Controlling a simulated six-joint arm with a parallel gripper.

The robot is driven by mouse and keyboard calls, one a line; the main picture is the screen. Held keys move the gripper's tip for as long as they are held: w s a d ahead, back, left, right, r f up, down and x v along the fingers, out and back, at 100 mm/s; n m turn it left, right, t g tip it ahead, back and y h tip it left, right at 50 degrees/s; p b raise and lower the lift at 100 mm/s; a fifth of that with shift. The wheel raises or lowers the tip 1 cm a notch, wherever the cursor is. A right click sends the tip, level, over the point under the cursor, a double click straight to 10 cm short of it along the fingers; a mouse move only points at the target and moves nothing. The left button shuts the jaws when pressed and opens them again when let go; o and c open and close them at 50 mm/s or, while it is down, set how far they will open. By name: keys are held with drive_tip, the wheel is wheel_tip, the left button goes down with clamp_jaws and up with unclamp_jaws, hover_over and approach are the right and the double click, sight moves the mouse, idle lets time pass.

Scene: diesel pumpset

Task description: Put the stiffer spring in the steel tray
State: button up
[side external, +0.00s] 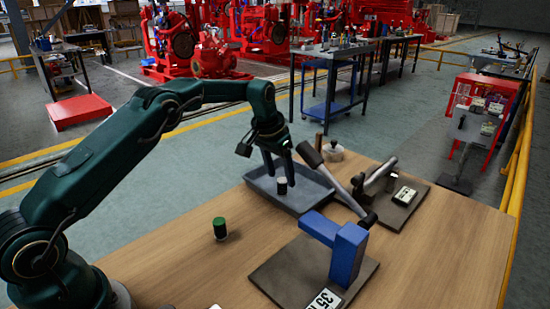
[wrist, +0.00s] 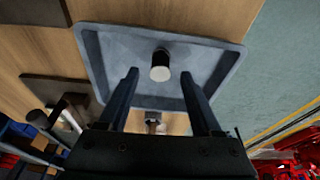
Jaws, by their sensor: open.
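The grey steel tray (side external: 258,181) lies at the far edge of the wooden table; it also shows in the wrist view (wrist: 92,62). A small dark cylinder with a white end (side external: 282,187), seemingly one of the springs, stands in the tray. In the wrist view the white-ended piece (wrist: 160,68) appears between the fingertips, with gaps at both sides. My gripper (side external: 281,178) is open just above the tray. A dark cylinder with a green top (side external: 220,229) stands upright on the table, left of the tray. The coils are too small to tell.
A blue press (side external: 348,252) with a display reading 35 stands on a dark plate at the front. A lever device (side external: 375,180) with its own display stands right of the tray. A pale round piece (side external: 333,152) is behind the tray. The table's right side is clear.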

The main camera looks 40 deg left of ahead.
drive_tip(key=s+d+r, duration=0.1)
drive_tip(key=s+r, duration=0.3)
drive_tip(key=r, duration=0.3)
drive_tip(key=s+d+r, duration=0.2)
drive_tip(key=s+r, duration=0.2)
drive_tip(key=r, duration=0.4)
drive_tip(key=s+d+f+t, duration=0.1)
drive_tip(key=s+d+f, duration=0.1)
drive_tip(key=s, duration=0.9)
drive_tip(key=s+d+f+t, duration=0.1)
drive_tip(key=s+d, duration=0.1)
drive_tip(key=s, duration=0.9)
drive_tip(key=shift+d+f, duration=0.25)
drive_tip(key=shift+f, duration=0.15)
